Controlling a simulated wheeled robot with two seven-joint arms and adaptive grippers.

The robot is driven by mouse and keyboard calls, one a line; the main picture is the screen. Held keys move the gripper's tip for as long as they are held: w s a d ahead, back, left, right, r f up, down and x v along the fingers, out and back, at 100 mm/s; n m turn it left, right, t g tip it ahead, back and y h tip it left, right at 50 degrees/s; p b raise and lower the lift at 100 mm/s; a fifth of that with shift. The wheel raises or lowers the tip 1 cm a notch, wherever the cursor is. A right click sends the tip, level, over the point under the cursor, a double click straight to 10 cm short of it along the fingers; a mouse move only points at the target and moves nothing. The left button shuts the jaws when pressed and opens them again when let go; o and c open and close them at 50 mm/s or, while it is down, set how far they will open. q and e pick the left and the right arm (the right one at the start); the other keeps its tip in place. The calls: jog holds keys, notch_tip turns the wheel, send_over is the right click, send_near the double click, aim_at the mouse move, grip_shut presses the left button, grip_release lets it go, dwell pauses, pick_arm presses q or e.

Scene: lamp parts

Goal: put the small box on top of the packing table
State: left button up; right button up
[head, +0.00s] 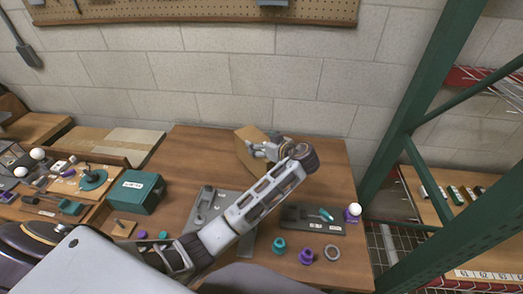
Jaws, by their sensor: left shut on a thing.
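A small tan cardboard box (246,146) is at the back middle of the wooden table (190,150), near the wall. My left gripper (262,150) is shut on its right side, and the gripper and wrist hide part of it. The box looks tilted in the picture. I cannot tell whether its underside touches the table. My left arm reaches diagonally across the table from the lower left. My right gripper is not in view.
A teal box (136,191) stands at the left. A grey plate (205,203) lies under my arm. A dark holder (312,219), a teal part (279,245), a purple part (306,257) and a ring (332,252) are at front right. A green rack post (428,95) rises at right.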

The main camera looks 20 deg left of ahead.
aim_at(259, 166)
pick_arm(q)
jog(key=shift+r, duration=0.1)
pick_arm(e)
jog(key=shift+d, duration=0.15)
pick_arm(q)
jog(key=shift+f, duration=0.4)
notch_tip(259, 166, down, 3)
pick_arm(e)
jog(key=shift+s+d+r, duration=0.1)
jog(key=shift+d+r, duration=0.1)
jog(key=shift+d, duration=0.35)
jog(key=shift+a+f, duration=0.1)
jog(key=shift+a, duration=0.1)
pick_arm(q)
jog(key=o, duration=2.1)
jog(key=shift+s+f, duration=0.1)
jog(key=shift+c, duration=0.2)
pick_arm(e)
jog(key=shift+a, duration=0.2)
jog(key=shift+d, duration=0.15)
